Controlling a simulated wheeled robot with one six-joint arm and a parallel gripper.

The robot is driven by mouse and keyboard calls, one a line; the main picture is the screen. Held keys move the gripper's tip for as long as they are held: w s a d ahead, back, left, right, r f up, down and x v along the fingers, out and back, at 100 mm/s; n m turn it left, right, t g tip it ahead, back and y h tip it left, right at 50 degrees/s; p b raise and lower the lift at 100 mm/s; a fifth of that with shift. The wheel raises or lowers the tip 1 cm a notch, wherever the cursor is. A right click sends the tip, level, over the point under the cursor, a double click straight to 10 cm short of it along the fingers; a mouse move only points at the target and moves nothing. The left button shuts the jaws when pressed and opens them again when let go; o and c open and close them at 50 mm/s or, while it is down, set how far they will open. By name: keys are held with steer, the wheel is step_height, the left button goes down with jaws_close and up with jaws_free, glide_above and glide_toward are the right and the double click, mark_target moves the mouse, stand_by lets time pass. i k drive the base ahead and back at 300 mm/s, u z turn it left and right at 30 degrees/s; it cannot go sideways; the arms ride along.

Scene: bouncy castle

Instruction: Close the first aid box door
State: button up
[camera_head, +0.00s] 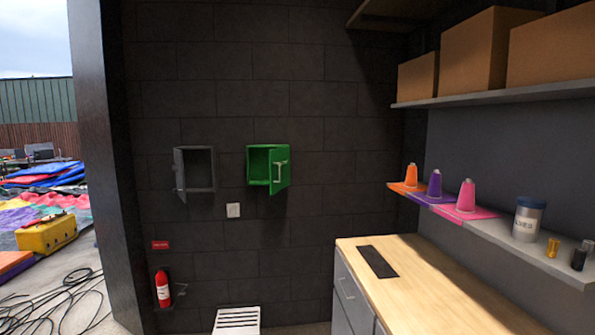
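A green box (258,165) hangs on the dark block wall, left of the picture's middle. I take it to be the first aid box, though I can read no label on it. Its green door (279,172) is hinged on the right and stands open, swung out from the wall, with a pale handle (279,171) on it. The part of the inside that shows looks empty; the door hides the rest. My gripper is not in view.
A grey box (201,169) with its door open at the left hangs beside the green one. A wooden-topped counter (430,285) and shelves stand at the right. A white slatted object (237,320) and a fire extinguisher (162,288) are low by the wall.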

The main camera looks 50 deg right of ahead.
mark_target(280, 157)
steer(key=z, duration=1.35)
steer(key=i, duration=1.9)
steer(key=u, duration=0.45)
